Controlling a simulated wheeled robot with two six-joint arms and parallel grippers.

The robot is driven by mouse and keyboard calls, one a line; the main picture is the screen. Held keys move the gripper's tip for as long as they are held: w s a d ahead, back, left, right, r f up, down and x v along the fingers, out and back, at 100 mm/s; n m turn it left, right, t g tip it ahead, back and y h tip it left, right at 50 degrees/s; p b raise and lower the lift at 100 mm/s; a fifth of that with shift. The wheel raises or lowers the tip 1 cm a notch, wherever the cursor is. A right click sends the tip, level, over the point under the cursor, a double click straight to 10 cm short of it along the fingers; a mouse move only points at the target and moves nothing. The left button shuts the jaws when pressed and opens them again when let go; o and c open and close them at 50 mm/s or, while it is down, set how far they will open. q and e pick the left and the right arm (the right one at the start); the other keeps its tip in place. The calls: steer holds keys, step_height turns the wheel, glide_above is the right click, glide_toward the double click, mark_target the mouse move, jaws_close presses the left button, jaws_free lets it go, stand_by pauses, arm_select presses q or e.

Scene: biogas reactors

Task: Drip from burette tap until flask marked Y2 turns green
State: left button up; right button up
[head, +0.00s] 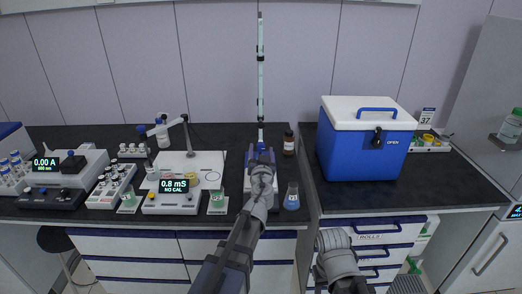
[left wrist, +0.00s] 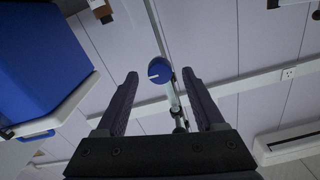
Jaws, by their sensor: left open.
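The burette (head: 261,75) stands upright at the back of the bench; its lower end is hidden behind my left gripper (head: 262,155). In the left wrist view a round blue tap knob (left wrist: 159,70) with a white line shows on the burette tube (left wrist: 172,97). My left gripper (left wrist: 160,80) is open, with the knob between its two fingertips as seen there; I cannot see contact. A conical flask with blue liquid (head: 292,197) stands right of my left arm; its marking is too small to read. No flask shows clearly under the burette. Only my right arm's grey link shows, lower middle.
A meter reading 0.8 mS (head: 173,188) stands left of my arm, between beakers of green liquid (head: 217,202). A brown bottle (head: 288,143) stands close right of the burette.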

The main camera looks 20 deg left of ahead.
arm_select(q)
steer(key=shift+w+a, duration=0.2)
steer(key=shift+w, duration=0.4)
jaws_close()
